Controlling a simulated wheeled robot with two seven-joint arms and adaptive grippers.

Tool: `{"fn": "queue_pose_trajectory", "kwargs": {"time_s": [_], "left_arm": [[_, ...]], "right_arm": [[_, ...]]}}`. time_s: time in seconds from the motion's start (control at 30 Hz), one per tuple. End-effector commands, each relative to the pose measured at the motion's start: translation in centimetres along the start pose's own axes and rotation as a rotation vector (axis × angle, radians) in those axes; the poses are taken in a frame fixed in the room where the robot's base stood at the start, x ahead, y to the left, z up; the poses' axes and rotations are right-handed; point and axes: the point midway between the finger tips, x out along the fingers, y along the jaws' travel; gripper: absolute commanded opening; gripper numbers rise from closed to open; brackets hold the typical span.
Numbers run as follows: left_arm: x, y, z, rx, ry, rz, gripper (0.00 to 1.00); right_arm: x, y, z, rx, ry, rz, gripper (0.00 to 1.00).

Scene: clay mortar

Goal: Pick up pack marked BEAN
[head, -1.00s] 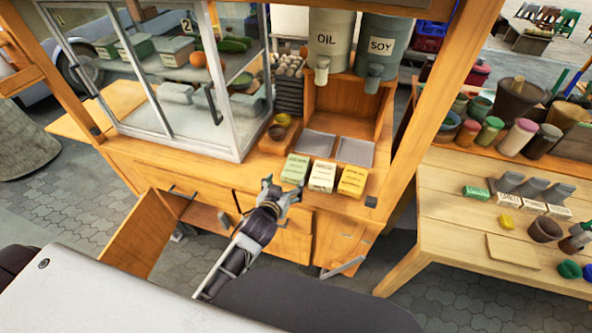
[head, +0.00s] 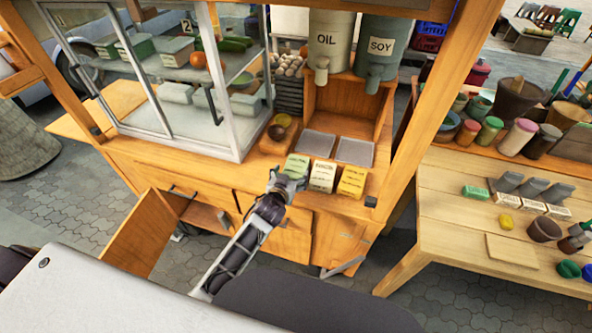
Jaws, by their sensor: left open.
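Three packs stand in a row at the front edge of the wooden stall counter: a green pack (head: 298,164), a white pack (head: 322,176) and a yellow pack (head: 352,182). Their labels are too small to read, so I cannot tell which one is marked BEAN. My left gripper (head: 288,180) is open at the front of the green pack and hides its lower part. I cannot tell whether it touches the pack. My right gripper is out of view.
Grey trays (head: 356,151) lie behind the packs, below the OIL dispenser (head: 328,45) and SOY dispenser (head: 381,48). A glass case (head: 190,100) stands left. An open cabinet door (head: 140,235) juts out below. A side table (head: 450,225) at right holds jars and small packs.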

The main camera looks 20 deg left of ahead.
Motion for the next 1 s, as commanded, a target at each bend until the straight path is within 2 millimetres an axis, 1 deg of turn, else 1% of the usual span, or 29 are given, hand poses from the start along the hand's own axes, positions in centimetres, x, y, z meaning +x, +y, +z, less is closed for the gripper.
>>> {"fn": "queue_pose_trajectory", "kwargs": {"time_s": [0.3, 0.47, 1.0], "left_arm": [[0.0, 0.0, 0.0, 0.0, 0.0, 0.0, 0.82], [0.6, 0.0, 0.0, 0.001, 0.0, 0.0, 0.82], [4.6, 0.2, 0.2, 0.001, -0.001, 0.0, 0.82]], "right_arm": [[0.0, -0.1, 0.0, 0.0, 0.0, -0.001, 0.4], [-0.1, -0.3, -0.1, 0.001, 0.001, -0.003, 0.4], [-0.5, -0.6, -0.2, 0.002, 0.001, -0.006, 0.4]]}}
